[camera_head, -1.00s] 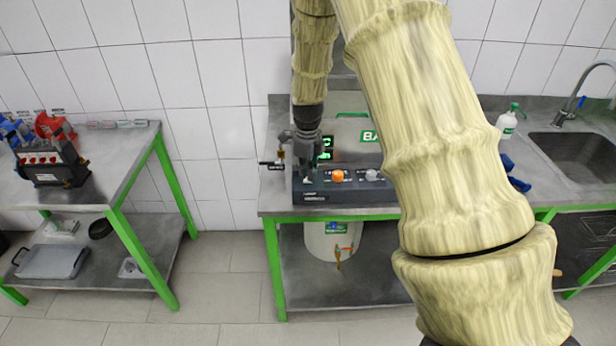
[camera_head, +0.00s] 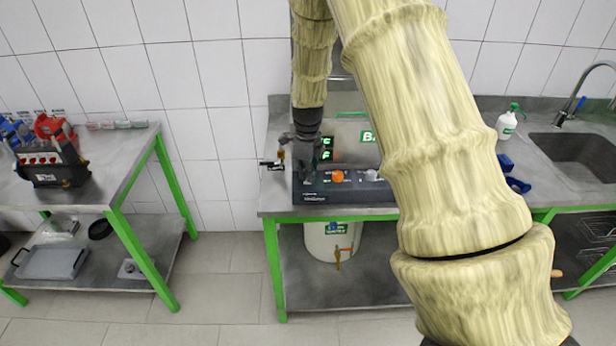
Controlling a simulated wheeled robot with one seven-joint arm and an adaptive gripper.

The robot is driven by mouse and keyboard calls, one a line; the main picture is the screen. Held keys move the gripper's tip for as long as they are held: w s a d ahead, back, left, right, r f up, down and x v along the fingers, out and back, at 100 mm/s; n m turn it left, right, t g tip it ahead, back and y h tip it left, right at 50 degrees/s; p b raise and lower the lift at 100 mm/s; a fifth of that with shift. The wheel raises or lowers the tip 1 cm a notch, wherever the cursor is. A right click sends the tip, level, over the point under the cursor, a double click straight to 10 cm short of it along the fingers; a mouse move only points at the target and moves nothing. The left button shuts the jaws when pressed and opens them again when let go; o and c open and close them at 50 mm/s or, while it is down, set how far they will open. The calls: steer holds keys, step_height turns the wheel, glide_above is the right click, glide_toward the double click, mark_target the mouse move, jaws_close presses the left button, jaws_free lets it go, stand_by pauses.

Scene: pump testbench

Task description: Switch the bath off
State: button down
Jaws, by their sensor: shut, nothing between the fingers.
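The bath's dark control panel (camera_head: 345,193) faces front on the middle bench. It carries an orange knob (camera_head: 338,176) and a grey knob (camera_head: 372,175). My gripper (camera_head: 308,182) points down at the left end of the panel, left of the orange knob, and is shut and empty. What lies right under its fingertips is hidden, and I cannot tell whether they touch the panel. My arm covers the right part of the bath.
A small tap-like fitting (camera_head: 273,165) sticks out left of the bath. A white bottle (camera_head: 507,123) and a sink (camera_head: 578,155) are to the right. A white tank (camera_head: 331,240) stands under the bench. A separate bench (camera_head: 120,165) with equipment is at the left, with free floor between.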

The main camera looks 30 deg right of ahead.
steer(key=shift+r+p, duration=2.75)
steer(key=shift+r, duration=0.7)
